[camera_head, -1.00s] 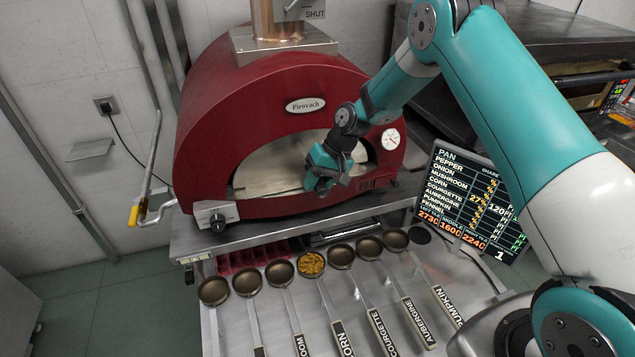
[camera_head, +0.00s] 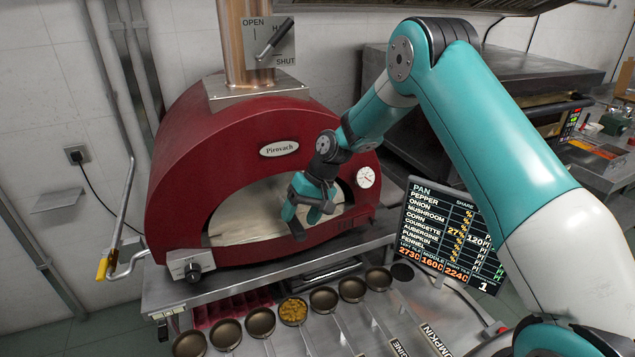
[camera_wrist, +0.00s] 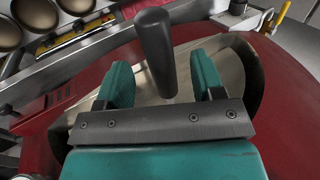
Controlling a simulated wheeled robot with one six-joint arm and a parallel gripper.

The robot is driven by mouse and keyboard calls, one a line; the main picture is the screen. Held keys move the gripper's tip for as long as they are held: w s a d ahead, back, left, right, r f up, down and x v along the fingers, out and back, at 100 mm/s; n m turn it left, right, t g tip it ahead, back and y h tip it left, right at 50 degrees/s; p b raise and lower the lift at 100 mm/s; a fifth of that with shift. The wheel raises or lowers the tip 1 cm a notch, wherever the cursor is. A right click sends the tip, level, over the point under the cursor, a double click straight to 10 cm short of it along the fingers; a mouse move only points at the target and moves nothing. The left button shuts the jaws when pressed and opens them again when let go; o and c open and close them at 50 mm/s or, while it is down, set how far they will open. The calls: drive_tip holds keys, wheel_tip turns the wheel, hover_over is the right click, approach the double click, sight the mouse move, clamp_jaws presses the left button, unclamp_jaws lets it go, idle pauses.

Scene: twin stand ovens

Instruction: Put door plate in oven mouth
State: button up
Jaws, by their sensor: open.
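The door plate (camera_head: 248,212) is a pale brushed-metal sheet standing in the arched oven mouth of the red oven (camera_head: 190,150). In the wrist view the plate (camera_wrist: 245,72) shows behind my fingers, and a dark round handle (camera_wrist: 157,50) sticks out from it. My gripper (camera_head: 306,208) is at the right part of the mouth in the head view. In the wrist view my gripper (camera_wrist: 162,80) has its two teal fingers apart, one on each side of the handle, with gaps on both sides. My gripper hides the right part of the plate in the head view.
Several round pans (camera_head: 260,322) with long labelled handles lie on the steel counter before the oven. A menu screen (camera_head: 455,235) stands to the right. A copper flue (camera_head: 233,45) rises above the oven, with an OPEN/SHUT lever plate (camera_head: 270,42).

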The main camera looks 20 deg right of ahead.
drive_tip(key=b+v, duration=0.2)
drive_tip(key=v, duration=1.2)
drive_tip(key=s+a+r+n+b, duration=0.1)
drive_tip(key=s+a+r+n, duration=0.1)
drive_tip(key=s+a, duration=0.4)
drive_tip(key=s+a+r+n+b, duration=0.1)
drive_tip(key=s+a+r+b, duration=0.2)
drive_tip(key=s, duration=0.5)
drive_tip(key=s+a+f+n, duration=0.1)
drive_tip(key=s+n, duration=0.1)
drive_tip(key=s, duration=0.8)
drive_tip(key=s+a+f+n+h, duration=0.1)
drive_tip(key=s+a+f+n, duration=0.1)
drive_tip(key=s, duration=0.8)
drive_tip(key=shift+a+f, duration=0.3)
